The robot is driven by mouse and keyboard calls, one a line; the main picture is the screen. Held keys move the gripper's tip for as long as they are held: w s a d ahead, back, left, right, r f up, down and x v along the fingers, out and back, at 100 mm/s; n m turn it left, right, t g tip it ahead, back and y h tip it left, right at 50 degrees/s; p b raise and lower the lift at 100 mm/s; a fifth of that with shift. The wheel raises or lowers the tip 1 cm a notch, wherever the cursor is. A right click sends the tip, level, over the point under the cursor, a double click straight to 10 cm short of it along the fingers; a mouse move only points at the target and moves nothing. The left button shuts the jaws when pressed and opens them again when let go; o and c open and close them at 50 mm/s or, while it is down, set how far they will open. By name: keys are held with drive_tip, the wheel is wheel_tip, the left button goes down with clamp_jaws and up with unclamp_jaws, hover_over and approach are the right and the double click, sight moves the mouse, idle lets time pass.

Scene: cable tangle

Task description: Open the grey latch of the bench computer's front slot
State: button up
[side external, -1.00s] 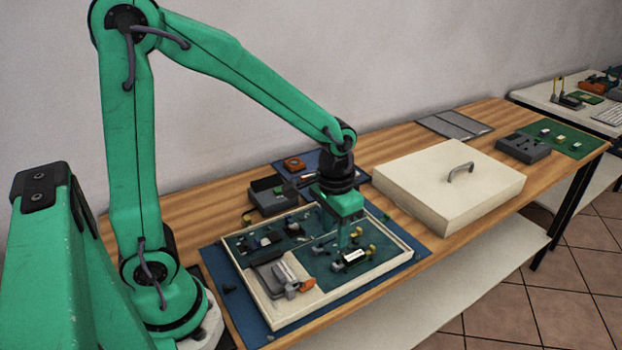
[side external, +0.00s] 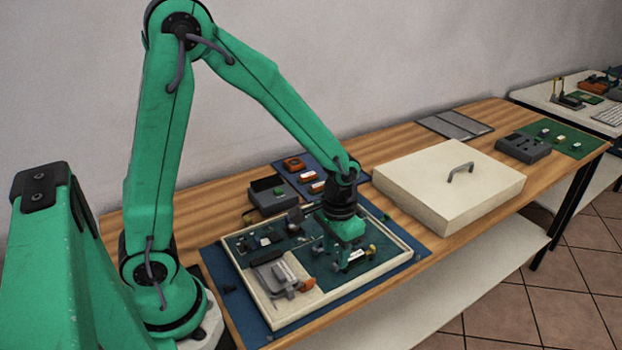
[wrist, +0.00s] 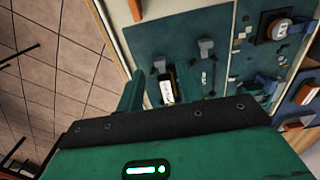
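The bench computer is an open cream tray (side external: 268,318) with a dark green board. A black module with a white label (wrist: 168,91) sits at its front slot; the label also shows in the side view (side external: 357,254). A grey latch (wrist: 159,66) stands at one end of this module in the wrist view, and another grey latch (wrist: 206,46) is close by. My gripper (wrist: 171,82) is low over the front slot, its fingers apart on either side of the module. In the side view my gripper (side external: 340,260) hides much of the slot. I cannot tell whether it touches anything.
A grey metal part with an orange piece (side external: 306,284) lies in the tray's front left. A dark box (side external: 271,195) and a blue mat with orange and white parts (side external: 312,182) are behind. A cream cover with a handle (side external: 450,185) lies to the right.

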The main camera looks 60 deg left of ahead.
sight(335, 264)
drive_tip(key=shift+f, duration=1.55)
clamp_jaws()
